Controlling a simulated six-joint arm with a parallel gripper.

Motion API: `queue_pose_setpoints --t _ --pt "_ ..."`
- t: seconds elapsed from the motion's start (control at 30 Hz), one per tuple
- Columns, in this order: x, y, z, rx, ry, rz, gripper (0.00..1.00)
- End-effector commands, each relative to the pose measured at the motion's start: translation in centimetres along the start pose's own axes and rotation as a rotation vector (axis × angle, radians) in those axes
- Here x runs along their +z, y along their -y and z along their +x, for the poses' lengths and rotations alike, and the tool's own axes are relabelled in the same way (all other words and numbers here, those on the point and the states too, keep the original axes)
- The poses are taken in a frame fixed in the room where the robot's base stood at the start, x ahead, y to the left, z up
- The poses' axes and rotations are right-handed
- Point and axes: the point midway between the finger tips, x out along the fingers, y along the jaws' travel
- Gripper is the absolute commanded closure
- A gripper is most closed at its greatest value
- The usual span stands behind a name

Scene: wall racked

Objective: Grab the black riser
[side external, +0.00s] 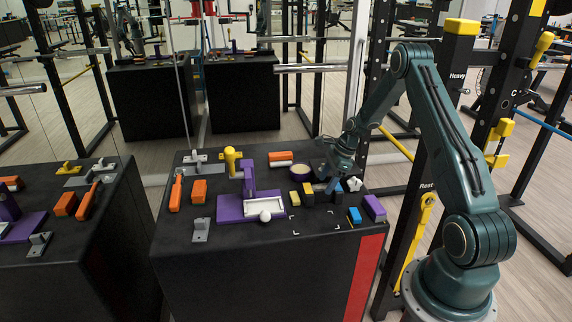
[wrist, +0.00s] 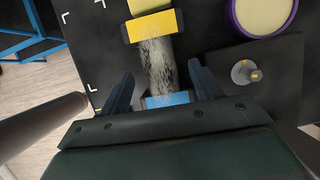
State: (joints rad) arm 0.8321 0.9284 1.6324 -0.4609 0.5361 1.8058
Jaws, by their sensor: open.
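A flat dark slab (wrist: 285,85), which looks like the black riser, lies to the right of my gripper in the wrist view. A grey round piece with a small yellowish knob (wrist: 246,73) sits on it. In the side view I cannot make the slab out clearly. My gripper (wrist: 160,82) is open; its fingers stand either side of a speckled grey strip (wrist: 157,66), with a blue piece (wrist: 167,99) close to the palm. I cannot tell whether they touch. My gripper shows in the side view (side external: 330,186) low over the table's right part.
Yellow-and-black blocks (side external: 308,193) stand left of my gripper, and a purple-rimmed round dish (side external: 300,171) is close behind them. A blue block (side external: 354,215) and a purple block (side external: 375,208) lie near the right edge. A purple stand (side external: 232,208) and orange pieces occupy the left.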

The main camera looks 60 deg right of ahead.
Motion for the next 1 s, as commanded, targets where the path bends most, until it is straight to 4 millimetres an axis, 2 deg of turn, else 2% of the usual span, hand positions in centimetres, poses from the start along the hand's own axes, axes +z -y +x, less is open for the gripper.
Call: queue_pose_setpoints --t 0.2,0.33,0.9,1.0 --pt "0.0 0.0 2.7 0.002 0.000 0.000 0.36" --pt "0.0 0.0 3.7 0.002 0.000 -0.001 0.36" --pt "0.0 0.1 4.0 0.000 0.000 0.000 0.36" --pt "0.0 0.1 4.0 0.000 0.000 0.000 0.56"
